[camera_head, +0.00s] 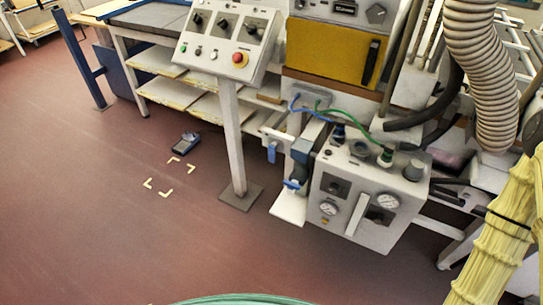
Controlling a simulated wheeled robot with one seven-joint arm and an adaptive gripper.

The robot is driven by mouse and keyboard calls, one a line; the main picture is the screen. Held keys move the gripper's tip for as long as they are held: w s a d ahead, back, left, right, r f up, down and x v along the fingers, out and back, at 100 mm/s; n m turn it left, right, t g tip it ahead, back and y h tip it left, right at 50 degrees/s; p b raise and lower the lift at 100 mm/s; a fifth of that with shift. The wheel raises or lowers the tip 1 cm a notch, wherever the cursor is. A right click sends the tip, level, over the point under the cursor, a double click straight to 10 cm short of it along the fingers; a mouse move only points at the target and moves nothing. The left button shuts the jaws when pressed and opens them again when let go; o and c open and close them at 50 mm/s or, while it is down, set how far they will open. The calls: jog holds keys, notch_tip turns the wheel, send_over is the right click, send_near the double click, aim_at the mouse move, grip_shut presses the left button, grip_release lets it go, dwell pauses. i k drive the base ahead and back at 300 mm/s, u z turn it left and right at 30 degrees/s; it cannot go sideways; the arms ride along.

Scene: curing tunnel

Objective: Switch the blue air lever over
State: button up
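A small blue handle (272,152), which looks like the air lever, hangs downward from a pale bracket just right of the control post. More blue parts (300,150) sit to its right, against the left side of a grey box with gauges (365,195). Another small blue piece (292,184) is lower, above a white plate. These parts are small, and I cannot be certain which one is the lever. My gripper is not in view, so its state and its distance from the lever do not show.
A control panel (225,40) with a red button stands on a post with a floor plate (241,196). Blue and green hoses run above the gauge box. A ribbed duct (482,70) hangs at the right. The left floor is open.

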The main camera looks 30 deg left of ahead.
aim_at(272, 148)
jog(key=z, duration=2.05)
jog(key=k, duration=1.45)
jog(key=u, duration=2.1)
jog(key=i, duration=0.45)
jog(key=z, duration=0.05)
